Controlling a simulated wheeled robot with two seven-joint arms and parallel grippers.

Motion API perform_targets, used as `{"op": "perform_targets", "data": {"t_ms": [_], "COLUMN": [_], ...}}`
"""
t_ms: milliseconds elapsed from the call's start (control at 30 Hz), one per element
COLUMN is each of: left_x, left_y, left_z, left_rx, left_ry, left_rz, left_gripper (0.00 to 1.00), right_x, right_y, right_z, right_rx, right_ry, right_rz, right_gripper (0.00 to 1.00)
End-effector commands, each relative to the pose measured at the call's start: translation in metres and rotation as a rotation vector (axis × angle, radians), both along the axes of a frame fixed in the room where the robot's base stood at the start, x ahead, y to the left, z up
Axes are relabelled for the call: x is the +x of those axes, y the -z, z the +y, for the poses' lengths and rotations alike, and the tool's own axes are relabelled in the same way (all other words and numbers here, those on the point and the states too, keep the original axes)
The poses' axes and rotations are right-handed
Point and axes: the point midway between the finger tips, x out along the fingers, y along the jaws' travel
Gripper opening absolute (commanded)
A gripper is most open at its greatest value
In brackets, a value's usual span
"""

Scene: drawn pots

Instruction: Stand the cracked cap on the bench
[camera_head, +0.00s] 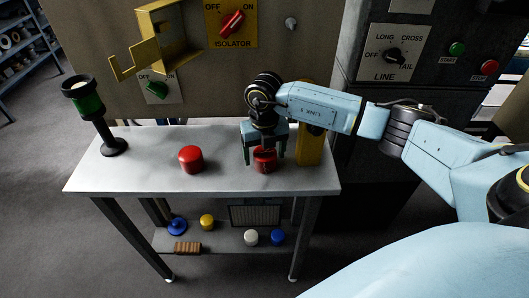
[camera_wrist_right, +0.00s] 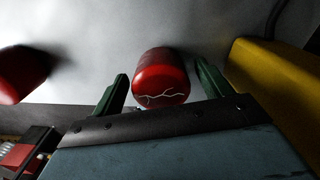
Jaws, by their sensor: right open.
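The cracked cap (camera_head: 264,161) is red and stands on the grey bench (camera_head: 140,172) near its right end. In the right wrist view, the cap (camera_wrist_right: 161,84) shows a pale branching crack on the face toward the camera. My right gripper (camera_head: 264,154) is over it, with one green finger on each side. In the right wrist view the fingers (camera_wrist_right: 161,74) are apart, with gaps between them and the cap. A second red cap (camera_head: 191,159) stands to the left on the bench; no crack shows on it. My left gripper is not in view.
A yellow block (camera_head: 309,150) stands just right of my gripper. A green and black lamp-like stand (camera_head: 92,115) is at the bench's left end. Several small caps lie on the lower shelf (camera_head: 220,240). A panel with a yellow bracket (camera_head: 160,40) rises behind.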

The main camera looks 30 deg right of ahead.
Motion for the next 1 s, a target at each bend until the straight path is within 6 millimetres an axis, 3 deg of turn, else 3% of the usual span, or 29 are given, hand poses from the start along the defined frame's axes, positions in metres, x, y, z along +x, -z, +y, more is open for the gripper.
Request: {"op": "perform_targets", "data": {"t_ms": [500,700,1000], "left_x": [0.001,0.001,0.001], "left_y": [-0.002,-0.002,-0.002], "left_z": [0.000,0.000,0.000], "left_rx": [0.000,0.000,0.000], "left_ry": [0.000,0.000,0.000], "left_rz": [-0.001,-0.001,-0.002], "left_gripper": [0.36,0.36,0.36], "right_x": [0.001,0.001,0.000], "right_y": [-0.099,-0.118,-0.121], "right_z": [0.000,0.000,0.000], "right_rx": [0.001,0.001,0.001], "right_ry": [0.000,0.000,0.000], "right_rz": [-0.006,-0.001,-0.001], "right_gripper": [0.77,0.77,0.77]}}
